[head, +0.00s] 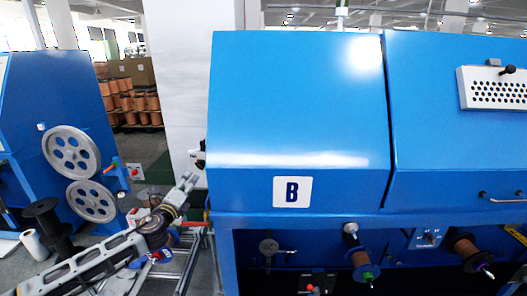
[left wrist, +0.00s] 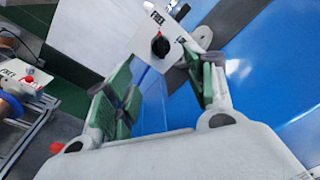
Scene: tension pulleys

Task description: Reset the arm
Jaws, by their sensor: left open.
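My left gripper (head: 188,181) is held up at the left edge of the blue machine marked B (head: 292,120). In the left wrist view its two green-padded fingers (left wrist: 161,72) stand apart with nothing between the pads. Beyond the fingertips is a white plate (left wrist: 140,35) lettered FREE and, partly hidden, a second word. A black knob (left wrist: 160,45) sits on this plate, apart from the pads. In the head view a small dark fitting (head: 198,157) juts from the machine's left edge, just above my gripper. My right gripper is not in view.
A second blue machine with two grey pulleys (head: 71,151) stands at the left. Copper spools hang below machine B, one on the left (head: 364,263) and one on the right (head: 466,249). A white pillar (head: 183,70) rises behind. A metal frame (head: 190,262) stands low beside my arm.

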